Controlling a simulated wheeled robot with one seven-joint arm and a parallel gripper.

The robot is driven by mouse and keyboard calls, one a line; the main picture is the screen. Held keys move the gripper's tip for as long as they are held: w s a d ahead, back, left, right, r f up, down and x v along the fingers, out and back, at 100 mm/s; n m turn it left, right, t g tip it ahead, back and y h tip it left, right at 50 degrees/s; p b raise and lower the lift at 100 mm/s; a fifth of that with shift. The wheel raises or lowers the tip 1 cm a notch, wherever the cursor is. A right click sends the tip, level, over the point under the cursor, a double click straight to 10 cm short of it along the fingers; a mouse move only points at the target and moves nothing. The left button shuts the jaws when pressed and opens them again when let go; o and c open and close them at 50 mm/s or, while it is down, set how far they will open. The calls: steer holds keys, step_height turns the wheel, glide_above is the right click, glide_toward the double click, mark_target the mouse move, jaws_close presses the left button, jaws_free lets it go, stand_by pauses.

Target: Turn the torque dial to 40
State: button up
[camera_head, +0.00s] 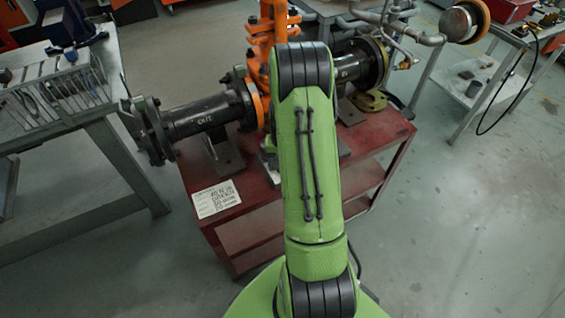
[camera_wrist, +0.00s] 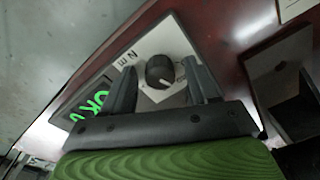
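The torque dial (camera_wrist: 160,71) is a round dark knob with a pale pointer mark at its lower right edge. It sits on a light panel (camera_wrist: 179,42) marked "N m". My gripper (camera_wrist: 161,67) is open, one dark finger on each side of the dial. A gap shows on both sides in the wrist view; I cannot tell the depth between fingertips and knob. In the head view my own arm hides the dial and gripper.
The panel is on a red bench (camera_head: 232,215) carrying a dark flanged pipe (camera_head: 205,113) and an orange valve (camera_head: 265,42). A paper label (camera_head: 216,198) lies at its front left corner. A dark metal bracket (camera_wrist: 275,75) stands right of the dial. Grey tables flank the bench.

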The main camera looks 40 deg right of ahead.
step_height(320, 180, up, 16)
steer(key=p, duration=0.5)
steer(key=shift+s+d+f, duration=0.1)
steer(key=shift+f, duration=0.05)
